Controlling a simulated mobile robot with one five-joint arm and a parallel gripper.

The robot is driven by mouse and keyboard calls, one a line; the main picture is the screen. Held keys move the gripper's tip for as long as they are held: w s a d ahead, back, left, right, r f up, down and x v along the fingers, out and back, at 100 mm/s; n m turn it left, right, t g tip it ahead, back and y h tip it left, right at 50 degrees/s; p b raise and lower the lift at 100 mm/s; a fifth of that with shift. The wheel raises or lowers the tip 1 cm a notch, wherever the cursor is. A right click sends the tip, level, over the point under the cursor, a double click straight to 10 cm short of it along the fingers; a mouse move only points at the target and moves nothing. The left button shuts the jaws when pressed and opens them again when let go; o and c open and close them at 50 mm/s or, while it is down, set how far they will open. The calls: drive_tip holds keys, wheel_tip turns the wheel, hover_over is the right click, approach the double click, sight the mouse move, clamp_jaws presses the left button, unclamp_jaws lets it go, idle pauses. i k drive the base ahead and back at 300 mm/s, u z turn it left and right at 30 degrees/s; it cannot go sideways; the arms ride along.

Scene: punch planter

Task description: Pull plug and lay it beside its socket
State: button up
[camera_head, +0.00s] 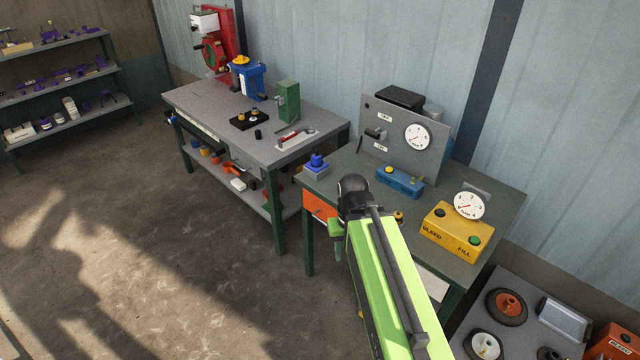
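My gripper (337,229) shows only as a small green part at the left of the wrist, below the plug in the picture and in front of the bench's orange drawer. Its fingers cannot be made out, and I see nothing held. My arm hides part of the bench front.
The right bench (480,190) also bears a gauge panel (385,140), a blue box (400,182) and a yellow BLEED/FILL box (455,232). Bare bench top lies between the socket block and the blue box. A second bench (200,97) stands left. Wheels lie at lower right.

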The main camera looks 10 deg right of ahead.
sight(316, 160)
drive_tip(key=u, duration=1)
drive_tip(key=i, duration=2.5)
drive_tip(key=z, duration=0.35)
